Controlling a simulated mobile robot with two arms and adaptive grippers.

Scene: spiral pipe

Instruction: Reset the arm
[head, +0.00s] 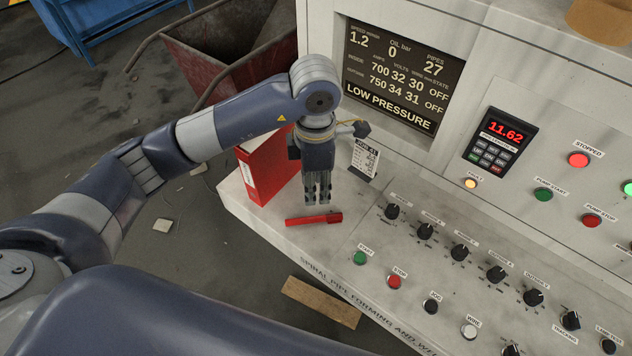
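My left arm reaches in from the left, and its gripper (317,200) points straight down above the left end of the control desk (265,219). The fingers sit close together from this angle, and I cannot tell whether they are open or shut. Nothing shows held between them. A red marker-like object (313,219) lies on the desk just below and in front of the fingertips, apparently apart from them. My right gripper is not in view.
A red binder (268,168) stands just left of the gripper, and a small job card (364,159) stands to its right. Knobs and buttons, including a green start button (359,258), line the desk. A display (402,75) reads LOW PRESSURE. A rusty red bin (215,55) stands behind.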

